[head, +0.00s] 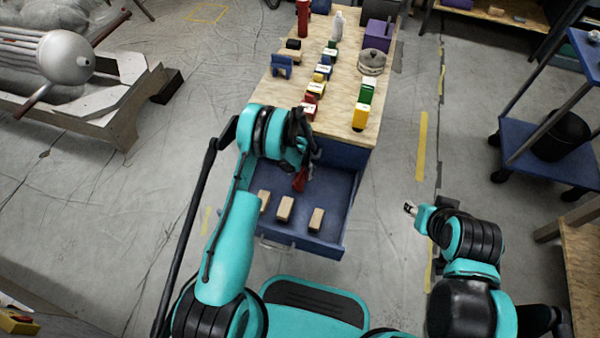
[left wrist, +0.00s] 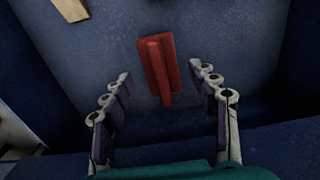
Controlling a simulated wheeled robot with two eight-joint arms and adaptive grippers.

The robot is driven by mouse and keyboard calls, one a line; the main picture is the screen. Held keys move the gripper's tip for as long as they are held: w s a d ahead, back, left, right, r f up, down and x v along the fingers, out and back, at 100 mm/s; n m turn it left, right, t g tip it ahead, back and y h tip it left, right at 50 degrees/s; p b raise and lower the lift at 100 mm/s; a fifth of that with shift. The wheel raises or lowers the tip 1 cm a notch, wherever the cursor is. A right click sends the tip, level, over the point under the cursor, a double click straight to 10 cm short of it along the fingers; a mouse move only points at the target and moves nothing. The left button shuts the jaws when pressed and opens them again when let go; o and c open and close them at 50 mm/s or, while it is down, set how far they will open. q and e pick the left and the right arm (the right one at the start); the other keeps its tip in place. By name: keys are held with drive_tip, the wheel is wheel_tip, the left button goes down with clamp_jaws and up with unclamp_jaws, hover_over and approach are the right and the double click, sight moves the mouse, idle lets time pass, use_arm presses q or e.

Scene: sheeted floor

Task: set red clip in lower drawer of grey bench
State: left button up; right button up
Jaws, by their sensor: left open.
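The red clip (head: 300,180) is in the open blue drawer (head: 336,187) of the wood-topped bench (head: 342,78), whose body looks blue. In the left wrist view the clip (left wrist: 157,66) lies on the drawer floor, with a raised bar along it. My left gripper (head: 309,156) is over the drawer's back part. Its fingers are spread to either side of the clip's near end, apart from it, and hold nothing. My right gripper (head: 410,208) is off to the right of the bench above the floor; its jaws are too small to read.
Several wooden blocks (head: 285,208) lie in the drawer's front part. Clips, a pot (head: 372,62), a purple box (head: 377,33) and a white bottle (head: 337,25) stand on the bench top. A blue cart (head: 540,155) stands at the right.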

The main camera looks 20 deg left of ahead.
use_arm(q)
drive_tip(key=s+r+t+p, duration=0.2)
drive_tip(key=s+r, duration=0.2)
drive_tip(key=r, duration=1.4)
drive_tip(key=s+r+t+p, duration=0.1)
drive_tip(key=s+r+p, duration=0.15)
drive_tip(key=r, duration=1.55)
drive_tip(key=s+r+t, duration=0.2)
drive_tip(key=s+r, duration=0.2)
drive_tip(key=s, duration=0.5)
drive_tip(key=s+r+t, duration=0.2)
drive_tip(key=s+r, duration=0.1)
drive_tip(key=s, duration=0.7)
drive_tip(key=shift+a+r, duration=0.15)
drive_tip(key=shift+r, duration=0.2)
drive_tip(key=shift+s, duration=0.1)
